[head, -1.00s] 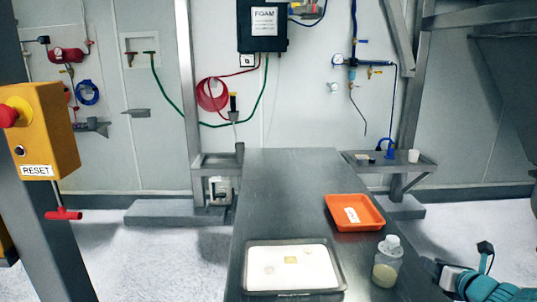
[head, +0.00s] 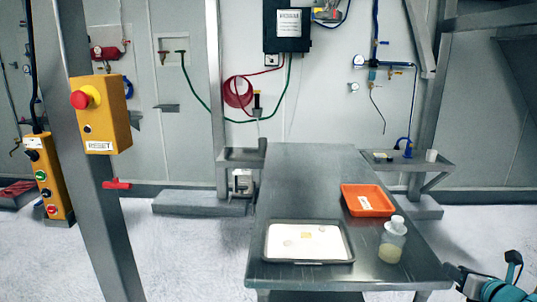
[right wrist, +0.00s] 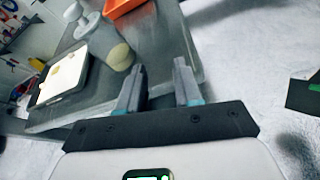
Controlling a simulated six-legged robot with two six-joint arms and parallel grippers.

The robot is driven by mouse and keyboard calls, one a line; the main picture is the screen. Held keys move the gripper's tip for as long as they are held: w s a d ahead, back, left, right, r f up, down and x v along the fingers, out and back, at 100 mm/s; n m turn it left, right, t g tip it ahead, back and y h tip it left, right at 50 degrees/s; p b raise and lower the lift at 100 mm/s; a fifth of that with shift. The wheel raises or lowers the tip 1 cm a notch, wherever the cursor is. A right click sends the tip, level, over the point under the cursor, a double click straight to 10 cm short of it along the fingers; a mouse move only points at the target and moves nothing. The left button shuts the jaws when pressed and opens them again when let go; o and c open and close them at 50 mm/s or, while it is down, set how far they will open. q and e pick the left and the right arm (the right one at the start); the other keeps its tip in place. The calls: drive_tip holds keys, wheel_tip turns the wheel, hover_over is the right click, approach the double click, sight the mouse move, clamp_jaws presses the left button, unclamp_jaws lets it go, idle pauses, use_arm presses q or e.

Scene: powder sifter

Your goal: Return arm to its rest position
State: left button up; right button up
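My right gripper (right wrist: 158,85) is open and empty in the right wrist view, with its two fingers apart. In the head view my right gripper (head: 452,272) is at the lower right, just off the table's right front corner, partly cut off by the frame. The metal table (head: 300,170) carries a shallow tray (head: 351,259) of white powder, an orange tray (head: 347,190) with a white label, and a clear bottle (head: 390,248) with a white cap and pale contents. The bottle stands upright, apart from the gripper. My left gripper is not in view.
A yellow RESET box (head: 117,132) with a red button is on a post (head: 115,240) at the left. A control box (head: 50,180) hangs left of it. A small shelf (head: 435,160) is at the back right. Floor is clear between post and table.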

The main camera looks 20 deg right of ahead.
drive_tip(key=s+a+f+n+g+y+p, duration=0.1)
drive_tip(key=s+a+f+n+g+y, duration=0.2)
drive_tip(key=a+f+n, duration=0.65)
drive_tip(key=a+f+n+g+y, duration=0.3)
drive_tip(key=a+f+n+g, duration=0.2)
drive_tip(key=a+f, duration=0.85)
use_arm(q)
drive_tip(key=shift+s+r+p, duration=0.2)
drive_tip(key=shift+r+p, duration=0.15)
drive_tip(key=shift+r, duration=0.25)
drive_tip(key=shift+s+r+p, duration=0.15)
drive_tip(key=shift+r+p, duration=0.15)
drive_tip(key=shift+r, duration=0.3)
use_arm(e)
drive_tip(key=s+a+f+n+g, duration=0.2)
drive_tip(key=s+a+f+n, duration=0.2)
drive_tip(key=s+a+n, duration=0.4)
drive_tip(key=s+a+f+n+g+y, duration=0.1)
drive_tip(key=s+a+f+n+g, duration=0.2)
drive_tip(key=s+a+n, duration=0.5)
drive_tip(key=a+n, duration=0.8)
drive_tip(key=n, duration=0.1)
drive_tip(key=shift+a+f, duration=0.2)
drive_tip(key=shift+f, duration=0.2)
drive_tip(key=shift+s, duration=0.1)
